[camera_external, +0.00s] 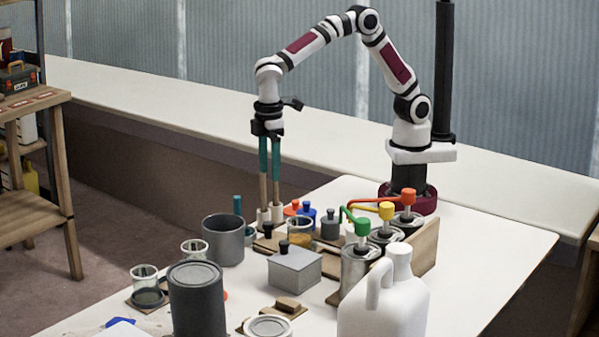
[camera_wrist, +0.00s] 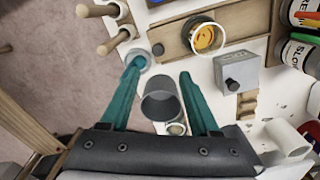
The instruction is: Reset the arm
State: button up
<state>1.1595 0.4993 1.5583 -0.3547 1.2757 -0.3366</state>
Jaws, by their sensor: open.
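My gripper (camera_external: 269,176) hangs from my raised arm, pointing down, in the external view. Its two teal fingers are apart with nothing between them. In the wrist view my gripper (camera_wrist: 162,68) is open, and a grey cup (camera_wrist: 160,104) shows below, in the gap between the fingers. The same grey cup (camera_external: 223,241) stands on the table in the external view. Wooden rods (camera_external: 276,192) stand upright in pale holders below the fingers in the external view; in the wrist view the rods (camera_wrist: 112,44) are to the left of the fingers.
The white table (camera_external: 500,250) is crowded at the front. A grey box with a knob (camera_external: 295,270), a jar with orange contents (camera_external: 300,236), a dark canister (camera_external: 196,300), pump-topped cans (camera_external: 358,265) and a white jug (camera_external: 395,310) stand there. The right side is clear.

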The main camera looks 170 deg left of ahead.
jog(key=w+a+r+n, duration=0.1)
jog(key=w+a+r, duration=0.1)
jog(key=a, duration=0.7)
jog(key=w+a+r+n, duration=0.2)
jog(key=w+a, duration=0.1)
jog(key=a, duration=0.6)
jog(key=w+a+r+n, duration=0.1)
jog(key=w+a+r, duration=0.1)
jog(key=a, duration=0.7)
jog(key=s+a+f+n+y, duration=0.1)
jog(key=s+a+n, duration=0.1)
jog(key=s+a, duration=0.3)
jog(key=s+a+f+n, duration=0.1)
jog(key=s+a+n, duration=0.1)
jog(key=s+a, duration=0.4)
jog(key=a, duration=0.5)
jog(key=shift+s+y, duration=0.25)
jog(key=shift+y, duration=0.15)
